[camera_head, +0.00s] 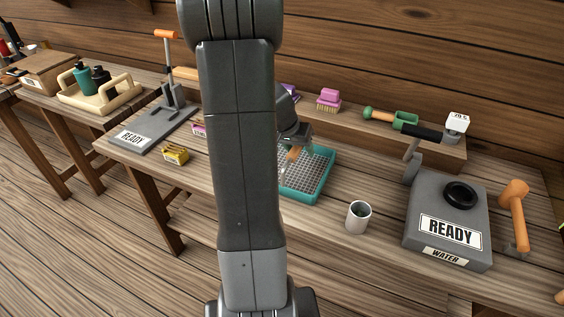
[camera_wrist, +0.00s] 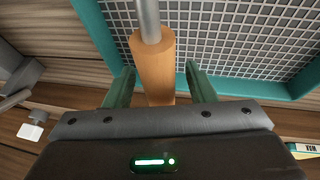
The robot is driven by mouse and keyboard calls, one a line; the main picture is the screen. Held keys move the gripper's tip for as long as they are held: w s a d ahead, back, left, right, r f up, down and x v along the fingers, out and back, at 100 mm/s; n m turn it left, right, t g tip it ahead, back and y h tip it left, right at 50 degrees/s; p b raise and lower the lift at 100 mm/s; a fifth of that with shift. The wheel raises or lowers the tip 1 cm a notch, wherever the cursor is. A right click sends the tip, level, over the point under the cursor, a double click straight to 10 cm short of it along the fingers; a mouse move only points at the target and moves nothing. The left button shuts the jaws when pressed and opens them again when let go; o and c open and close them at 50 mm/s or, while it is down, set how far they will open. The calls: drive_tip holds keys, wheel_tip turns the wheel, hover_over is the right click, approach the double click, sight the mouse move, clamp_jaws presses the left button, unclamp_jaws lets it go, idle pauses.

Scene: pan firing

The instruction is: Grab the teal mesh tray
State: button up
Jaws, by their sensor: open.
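The teal mesh tray (camera_head: 326,177) lies on the bench in the middle of the head view, partly hidden by my arm. Its grey wire mesh and teal rim (camera_wrist: 195,73) fill the upper part of the wrist view. An orange-brown wooden handle (camera_wrist: 153,68) on a metal rod stands over the mesh; it also shows in the head view (camera_head: 293,153). I cannot tell how the rod joins the tray. My gripper (camera_wrist: 161,78) is open, with its green fingers on either side of the handle and gaps between. In the head view my gripper is above the tray.
A grey cup (camera_head: 359,217) stands right of the tray. A grey READY box marked WATER (camera_head: 450,218) is farther right. A yellow item (camera_head: 175,155) and a grey READY stand (camera_head: 152,127) are to the left. A raised shelf with a pink brush (camera_head: 329,99) runs behind.

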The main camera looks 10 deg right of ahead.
drive_tip(key=shift+w+d+f, duration=0.15)
drive_tip(key=shift+d+f, duration=0.05)
drive_tip(key=shift+f, duration=0.3)
clamp_jaws()
